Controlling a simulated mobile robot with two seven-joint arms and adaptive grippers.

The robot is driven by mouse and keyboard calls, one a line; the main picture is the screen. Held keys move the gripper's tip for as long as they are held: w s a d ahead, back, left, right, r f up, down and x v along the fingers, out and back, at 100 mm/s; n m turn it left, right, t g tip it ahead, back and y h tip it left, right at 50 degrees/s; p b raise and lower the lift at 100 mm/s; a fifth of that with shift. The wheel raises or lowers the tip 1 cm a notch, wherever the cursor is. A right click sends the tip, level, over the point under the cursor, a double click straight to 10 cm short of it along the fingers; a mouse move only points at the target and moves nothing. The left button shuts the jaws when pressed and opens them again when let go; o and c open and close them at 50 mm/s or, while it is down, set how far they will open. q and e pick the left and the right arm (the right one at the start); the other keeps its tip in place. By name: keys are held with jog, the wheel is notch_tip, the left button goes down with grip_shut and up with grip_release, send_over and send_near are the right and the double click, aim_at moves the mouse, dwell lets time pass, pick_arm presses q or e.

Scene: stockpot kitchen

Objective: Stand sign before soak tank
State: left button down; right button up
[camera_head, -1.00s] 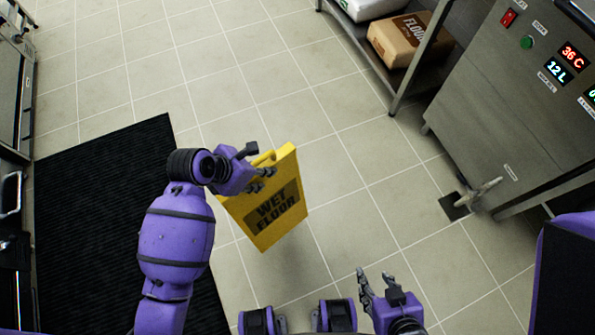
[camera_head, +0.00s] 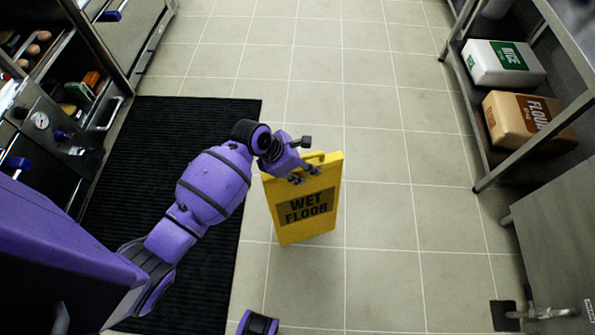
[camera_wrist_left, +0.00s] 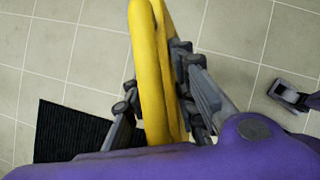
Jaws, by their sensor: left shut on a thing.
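The yellow wet floor sign (camera_head: 306,208) hangs upright, folded, from my left gripper (camera_head: 300,178) in the head view. The gripper is shut on the sign near its top edge. In the left wrist view the yellow handle (camera_wrist_left: 150,75) runs between the fingers of my left gripper (camera_wrist_left: 155,100). I cannot tell whether the sign's lower edge touches the floor. Part of the steel tank (camera_head: 555,225) shows at the right edge, with a drain valve (camera_head: 545,312) low on it. My right gripper is out of the head view.
A black mat (camera_head: 150,130) lies to the left, beside steel kitchen units (camera_head: 75,120). A shelf (camera_head: 480,160) at the right holds a flour bag (camera_head: 520,115) and a rice bag (camera_head: 495,62). The tiled floor in the middle is clear.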

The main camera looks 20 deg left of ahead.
pick_arm(q)
jog(key=f, duration=0.1)
jog(key=w+a+f+b, duration=0.1)
jog(key=w+a+f, duration=0.1)
jog(key=shift+f, duration=0.35)
jog(key=f, duration=0.1)
jog(key=f+b, duration=0.2)
jog(key=f, duration=0.1)
jog(key=shift+w+a+f, duration=0.1)
jog(key=shift+w+a, duration=0.3)
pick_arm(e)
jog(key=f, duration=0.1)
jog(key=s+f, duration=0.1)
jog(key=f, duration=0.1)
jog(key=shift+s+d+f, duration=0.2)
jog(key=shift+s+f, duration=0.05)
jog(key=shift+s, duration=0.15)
pick_arm(q)
jog(key=c, duration=1.4)
grip_release()
jog(key=shift+s+f, duration=0.1)
jog(key=shift+f, duration=0.05)
jog(key=shift+c, duration=0.2)
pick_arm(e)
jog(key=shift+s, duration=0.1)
